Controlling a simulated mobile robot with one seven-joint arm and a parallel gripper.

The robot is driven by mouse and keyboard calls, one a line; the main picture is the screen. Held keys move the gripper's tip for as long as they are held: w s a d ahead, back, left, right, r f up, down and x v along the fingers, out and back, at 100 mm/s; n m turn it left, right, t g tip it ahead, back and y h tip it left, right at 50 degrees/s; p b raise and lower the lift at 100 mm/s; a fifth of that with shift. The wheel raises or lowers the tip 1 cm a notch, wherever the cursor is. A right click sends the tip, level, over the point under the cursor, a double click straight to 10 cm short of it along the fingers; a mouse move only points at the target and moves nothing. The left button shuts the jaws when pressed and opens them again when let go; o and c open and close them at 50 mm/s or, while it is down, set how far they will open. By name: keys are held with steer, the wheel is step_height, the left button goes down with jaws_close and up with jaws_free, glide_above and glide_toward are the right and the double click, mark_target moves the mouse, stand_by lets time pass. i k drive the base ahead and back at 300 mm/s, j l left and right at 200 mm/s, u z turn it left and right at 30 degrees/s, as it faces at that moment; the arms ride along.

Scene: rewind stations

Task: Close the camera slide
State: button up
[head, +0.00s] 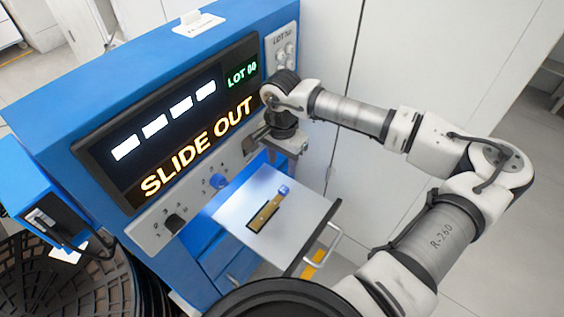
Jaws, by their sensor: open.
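The camera slide appears to be the silvery plate (295,208) pulled out from the front of the blue machine (75,95). A pale bar handle (325,247) runs along its outer edge. A gold and black strip (265,214) with a small blue piece at one end lies on the plate. My gripper (275,147) is open and points down near the machine's front, above the far side of the plate. It is apart from the handle, and its fingertips are small and partly hidden.
A black reel-like basket (62,275) stands at the lower left. White cabinets (350,120) stand behind my arm. The floor at the right looks clear.

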mark_target(284, 240)
steer(key=k, duration=1)
